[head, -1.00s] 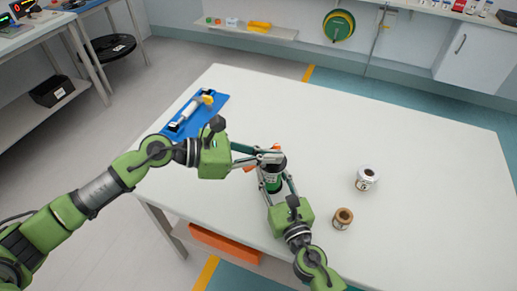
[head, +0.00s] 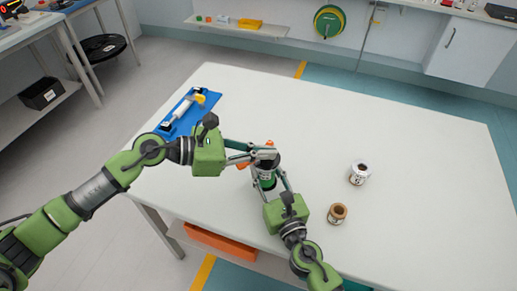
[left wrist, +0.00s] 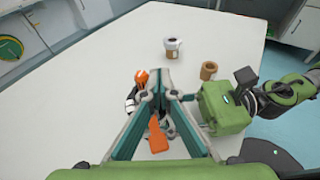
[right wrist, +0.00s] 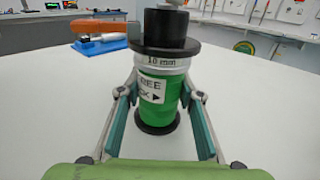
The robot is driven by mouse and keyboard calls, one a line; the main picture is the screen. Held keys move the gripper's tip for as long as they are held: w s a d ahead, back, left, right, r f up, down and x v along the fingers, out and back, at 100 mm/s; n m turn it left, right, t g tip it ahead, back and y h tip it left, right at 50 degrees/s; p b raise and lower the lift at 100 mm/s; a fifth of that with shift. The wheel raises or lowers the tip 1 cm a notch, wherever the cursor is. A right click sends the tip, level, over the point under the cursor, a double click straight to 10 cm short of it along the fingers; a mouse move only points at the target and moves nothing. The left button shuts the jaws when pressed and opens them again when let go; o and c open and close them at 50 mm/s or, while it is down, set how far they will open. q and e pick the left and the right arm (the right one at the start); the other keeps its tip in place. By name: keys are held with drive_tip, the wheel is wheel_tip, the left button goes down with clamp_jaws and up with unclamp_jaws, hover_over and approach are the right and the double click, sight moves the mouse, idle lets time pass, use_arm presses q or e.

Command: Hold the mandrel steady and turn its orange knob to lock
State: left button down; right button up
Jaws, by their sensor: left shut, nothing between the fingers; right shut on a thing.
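The mandrel (right wrist: 170,110) stands upright on the table, with a green body, black end flanges, a "10 mm" band and a label whose visible part ends in an arrow. In the head view the mandrel (head: 266,182) is partly hidden by my grippers. An orange lever-like knob (right wrist: 103,30) sticks out left from its top in the right wrist view. My right gripper (right wrist: 158,112) is shut around the green body. My left gripper (head: 272,155) is shut and empty, its fingertips at the mandrel's top. Orange also shows beside and between its fingers in the left wrist view; exact contact is unclear.
A silver-white roll (head: 360,173) and a brown core (head: 337,213) stand on the table (head: 400,140) to the right. A blue tray (head: 170,128) with a white-and-yellow tool lies at the far left. An orange bin (head: 220,242) sits under the table. The table's far side is clear.

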use_arm(q)
drive_tip(key=shift+w+a, duration=0.35)
drive_tip(key=shift+w, duration=0.35)
use_arm(e)
drive_tip(key=shift+o, duration=0.2)
drive_tip(key=shift+c, duration=0.2)
use_arm(q)
drive_tip(key=shift+s+d, duration=0.1)
drive_tip(key=shift+s, duration=0.2)
drive_tip(key=w+a+f+v, duration=0.1)
drive_tip(key=f+v, duration=0.1)
drive_tip(key=v, duration=1.4)
use_arm(e)
drive_tip(key=shift+s+f, duration=0.1)
use_arm(q)
drive_tip(key=shift+s, duration=0.1)
use_arm(e)
drive_tip(key=o, duration=1.4)
